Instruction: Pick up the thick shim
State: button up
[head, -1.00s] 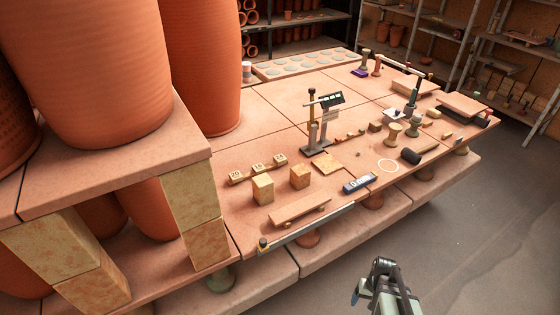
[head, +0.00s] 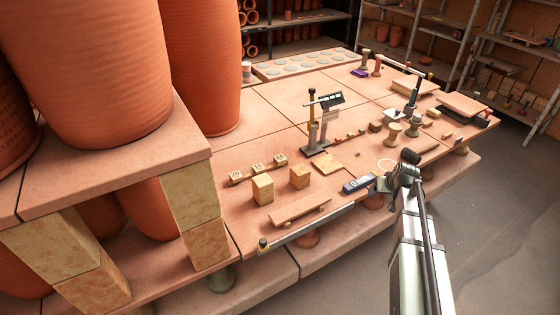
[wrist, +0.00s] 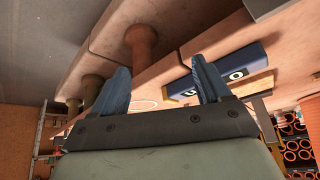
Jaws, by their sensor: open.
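I cannot tell for sure which piece is the thick shim. Small reddish and tan pieces (head: 350,135) lie on the table just right of the upright gauge stand (head: 318,135), too small to tell apart. A flat tan square tile (head: 328,162) lies in front of the stand. My gripper (head: 383,184) is at the table's front edge, beside the dark blue digital device (head: 357,184). In the wrist view my gripper (wrist: 162,76) has its two blue fingers wide apart with nothing between them, and the blue device (wrist: 235,80) shows behind the right finger.
Two cube blocks (head: 263,188) and a flat board (head: 300,208) stand front left. A metal bar (head: 305,232) runs along the front edge. Turned posts (head: 394,134) stand on the right. Tall terracotta pots (head: 90,70) fill the left. The table's back middle (head: 275,95) is clear.

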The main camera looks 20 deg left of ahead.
jog(key=shift+n+y, duration=0.3)
jog(key=shift+n, duration=0.4)
jog(key=w+a+r, duration=0.1)
jog(key=a, duration=0.1)
jog(key=w+a+r, duration=0.1)
jog(key=a, duration=0.2)
jog(key=w+a+r, duration=0.1)
jog(key=w+a, duration=0.1)
jog(key=shift+a+r, duration=0.15)
jog(key=shift+r, duration=0.25)
jog(key=w+a+r+n, duration=0.2)
jog(key=a+r, duration=0.2)
jog(key=a, duration=0.8)
jog(key=n+g+y, duration=0.1)
jog(key=n+g, duration=0.1)
jog(key=n, duration=0.1)
send_near(280, 158)
jog(key=x, duration=0.3)
jog(key=shift+w+d+f, duration=0.1)
jog(key=shift+d+f, duration=0.1)
jog(key=shift+f, duration=0.05)
jog(key=shift+a+x, duration=0.15)
jog(key=shift+x, duration=1.2)
jog(key=shift+a+x, duration=0.1)
jog(key=shift+x, duration=1.25)
jog(key=shift+r, duration=0.1)
jog(key=shift+c, duration=0.2)
jog(key=c, duration=1.1)
